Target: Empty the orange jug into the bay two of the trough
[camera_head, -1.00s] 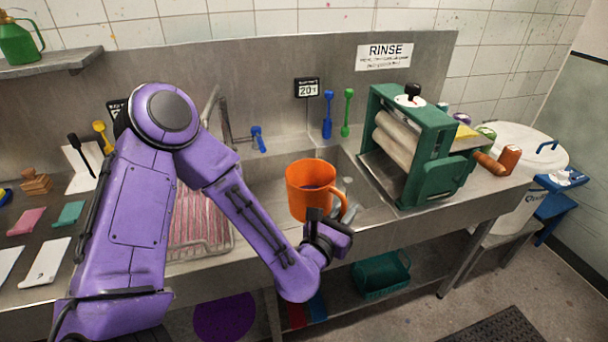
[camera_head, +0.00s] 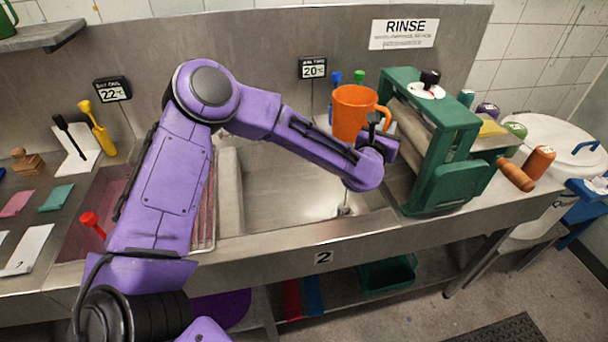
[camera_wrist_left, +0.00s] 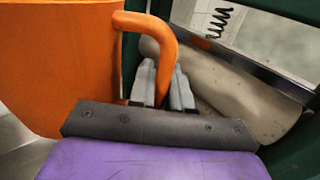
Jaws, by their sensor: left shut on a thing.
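The orange jug (camera_head: 353,112) is held up, roughly upright, above the back right of the steel basin. My left gripper (camera_head: 376,120) is shut on the jug's handle at its right side. The left wrist view shows the jug's wall (camera_wrist_left: 55,65) at left and the gripper's fingers (camera_wrist_left: 163,85) around the lower part of the handle. The jug's contents are hidden. Bay two of the trough (camera_head: 285,195) is the basin above the "2" label; its bare steel floor and a drain fitting show. My right gripper is not in view.
A green roller press (camera_head: 440,150) stands just right of the jug, its pale roller (camera_wrist_left: 225,95) close behind the handle. A "20" display (camera_head: 313,68) is on the back wall. A red-topped handle (camera_head: 92,222) stands in the left bay.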

